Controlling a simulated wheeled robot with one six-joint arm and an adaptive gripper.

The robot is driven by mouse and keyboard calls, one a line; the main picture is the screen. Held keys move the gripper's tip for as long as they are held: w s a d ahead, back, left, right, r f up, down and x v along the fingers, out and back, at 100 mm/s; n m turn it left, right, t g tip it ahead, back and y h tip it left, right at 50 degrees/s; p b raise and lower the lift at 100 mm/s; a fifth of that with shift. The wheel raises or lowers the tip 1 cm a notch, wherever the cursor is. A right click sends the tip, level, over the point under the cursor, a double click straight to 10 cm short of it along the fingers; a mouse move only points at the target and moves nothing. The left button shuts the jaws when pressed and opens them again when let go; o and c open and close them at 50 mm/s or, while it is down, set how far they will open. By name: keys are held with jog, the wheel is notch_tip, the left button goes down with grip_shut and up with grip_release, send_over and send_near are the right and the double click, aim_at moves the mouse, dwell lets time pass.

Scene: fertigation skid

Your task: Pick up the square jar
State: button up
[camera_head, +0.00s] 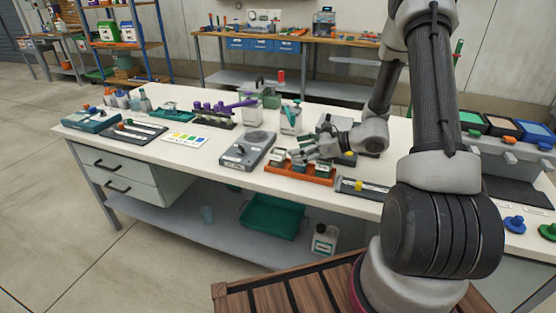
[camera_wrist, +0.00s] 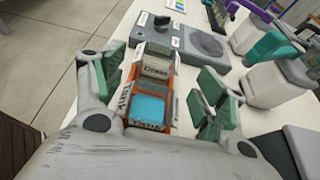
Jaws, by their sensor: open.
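An orange tray (camera_head: 300,175) stands near the front edge of the white bench and holds a row of small square containers. In the wrist view the orange tray (camera_wrist: 133,72) holds a square jar with a light-blue top (camera_wrist: 149,106) and, beyond it, a grey container labelled "Drain" (camera_wrist: 156,68). My gripper (camera_head: 294,157) is over the tray, and it also shows in the wrist view (camera_wrist: 160,88). Its green-padded fingers are apart, one on each side of the row, with nothing held. The wrist hides the near end of the tray. I cannot tell whether the fingers touch anything.
A grey device with a round plate (camera_head: 248,149) stands just left of the tray. A black tray (camera_head: 361,188) lies to the right. Bare bench top shows between the objects.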

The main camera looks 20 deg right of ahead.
aim_at(272, 151)
jog(key=x, duration=0.6)
jog(key=shift+r, duration=0.15)
jog(key=c, duration=1.2)
jog(key=shift+r, duration=0.15)
